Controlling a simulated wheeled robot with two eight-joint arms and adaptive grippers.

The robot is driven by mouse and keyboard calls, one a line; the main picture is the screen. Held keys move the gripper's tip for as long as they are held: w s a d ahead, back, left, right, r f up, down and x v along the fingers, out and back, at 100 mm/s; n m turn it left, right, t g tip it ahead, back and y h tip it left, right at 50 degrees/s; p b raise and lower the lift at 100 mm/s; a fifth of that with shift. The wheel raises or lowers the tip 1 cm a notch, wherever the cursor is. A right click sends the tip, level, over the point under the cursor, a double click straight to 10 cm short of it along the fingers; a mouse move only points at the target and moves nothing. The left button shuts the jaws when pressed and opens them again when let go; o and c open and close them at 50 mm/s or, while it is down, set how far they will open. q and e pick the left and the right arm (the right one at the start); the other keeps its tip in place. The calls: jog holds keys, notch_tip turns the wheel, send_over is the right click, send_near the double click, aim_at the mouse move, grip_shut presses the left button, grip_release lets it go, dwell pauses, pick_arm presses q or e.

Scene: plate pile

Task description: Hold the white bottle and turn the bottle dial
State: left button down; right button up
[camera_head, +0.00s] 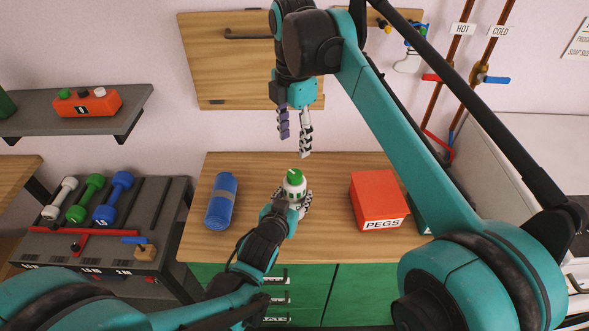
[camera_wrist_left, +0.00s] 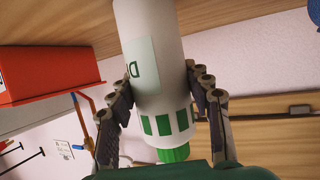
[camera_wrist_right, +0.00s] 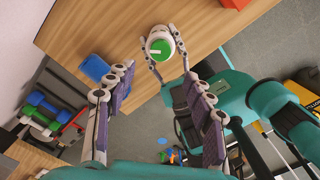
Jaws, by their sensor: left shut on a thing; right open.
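The white bottle (camera_head: 294,187) stands on the wooden table with a green dial (camera_head: 293,175) on top. My left gripper (camera_head: 290,198) is shut around the bottle's body. In the left wrist view the bottle (camera_wrist_left: 152,45) lies between the two fingers, with green marks around its dial end and the green dial (camera_wrist_left: 173,154) at the tip. My right gripper (camera_head: 294,146) is open and empty above and behind the bottle, pointing down. In the right wrist view the dial (camera_wrist_right: 160,46) shows a white mark and lies beyond the spread fingers (camera_wrist_right: 158,112), apart from them.
A dumbbell rack (camera_head: 150,225) is at the left. A wooden cabinet (camera_head: 215,60) hangs on the wall behind my right gripper.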

aim_at(295, 174)
notch_tip(295, 174, down, 10)
jog(key=shift+f, duration=0.25)
jog(key=c, duration=1.2)
